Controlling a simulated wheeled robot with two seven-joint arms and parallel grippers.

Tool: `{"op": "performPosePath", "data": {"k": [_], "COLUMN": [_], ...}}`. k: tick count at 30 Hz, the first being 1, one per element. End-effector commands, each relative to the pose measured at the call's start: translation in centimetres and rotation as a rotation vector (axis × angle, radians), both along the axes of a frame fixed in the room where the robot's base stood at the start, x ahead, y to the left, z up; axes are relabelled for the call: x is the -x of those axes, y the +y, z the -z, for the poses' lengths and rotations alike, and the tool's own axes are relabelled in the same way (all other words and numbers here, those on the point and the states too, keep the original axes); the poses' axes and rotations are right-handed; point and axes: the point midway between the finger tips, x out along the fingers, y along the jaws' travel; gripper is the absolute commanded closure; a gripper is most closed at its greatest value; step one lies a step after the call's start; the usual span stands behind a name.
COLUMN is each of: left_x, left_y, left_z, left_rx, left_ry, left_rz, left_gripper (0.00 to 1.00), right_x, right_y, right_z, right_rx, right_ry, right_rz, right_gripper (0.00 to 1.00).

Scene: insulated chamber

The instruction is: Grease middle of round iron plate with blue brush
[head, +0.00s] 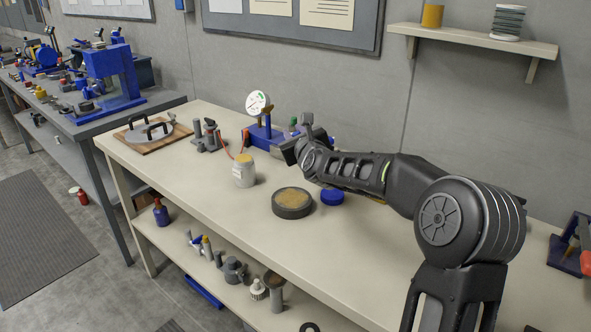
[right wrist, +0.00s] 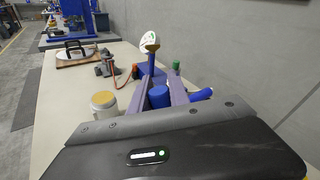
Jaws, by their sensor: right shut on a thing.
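The round iron plate (head: 291,205) is a dark thick disc with a brownish-tan patch on its top, lying flat near the middle of the bench. My right gripper (head: 287,148) is above the bench, behind the plate and apart from it. In the right wrist view its two fingers (right wrist: 158,84) are closed around a blue piece. This appears to be the blue brush (right wrist: 151,62), upright with a tan-brown tip on top; the tip also shows in the head view (head: 267,112). The exact grip point is partly hidden. My left gripper is out of view.
A white jar with a yellow lid (head: 244,172) stands left of the plate, and a blue round piece (head: 332,197) lies right of it. A white gauge (head: 258,103) stands behind. A wooden board (head: 152,140) is farther left. The bench front (head: 230,215) is clear.

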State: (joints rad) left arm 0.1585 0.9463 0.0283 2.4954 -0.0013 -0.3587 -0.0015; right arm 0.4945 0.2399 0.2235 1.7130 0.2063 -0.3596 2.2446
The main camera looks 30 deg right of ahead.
Motion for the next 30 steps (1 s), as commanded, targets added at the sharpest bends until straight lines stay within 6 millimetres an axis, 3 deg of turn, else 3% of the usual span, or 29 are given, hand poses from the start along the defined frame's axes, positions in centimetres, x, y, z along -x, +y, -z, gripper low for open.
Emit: {"op": "performPosePath", "data": {"k": [8,15,20,25,30], "left_x": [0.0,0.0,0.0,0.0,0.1], "left_y": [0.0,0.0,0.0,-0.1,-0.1], "left_z": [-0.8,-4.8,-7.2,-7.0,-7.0], "left_rx": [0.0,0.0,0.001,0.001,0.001], "left_ry": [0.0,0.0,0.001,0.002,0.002], "left_rz": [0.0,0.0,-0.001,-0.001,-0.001], "left_gripper": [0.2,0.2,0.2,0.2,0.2], "right_x": [-0.4,-0.3,1.5,3.3,3.5], "right_y": [1.2,7.0,9.9,9.0,8.5], "right_z": [-1.5,-5.8,-6.4,-4.0,-4.0], "right_rx": [0.003,-0.001,-0.008,-0.008,0.004], "right_ry": [-0.01,-0.014,-0.006,0.006,-0.004], "right_rz": [-0.018,-0.087,-0.083,-0.022,0.0], "right_gripper": [1.0,1.0,1.0,1.0,1.0]}}
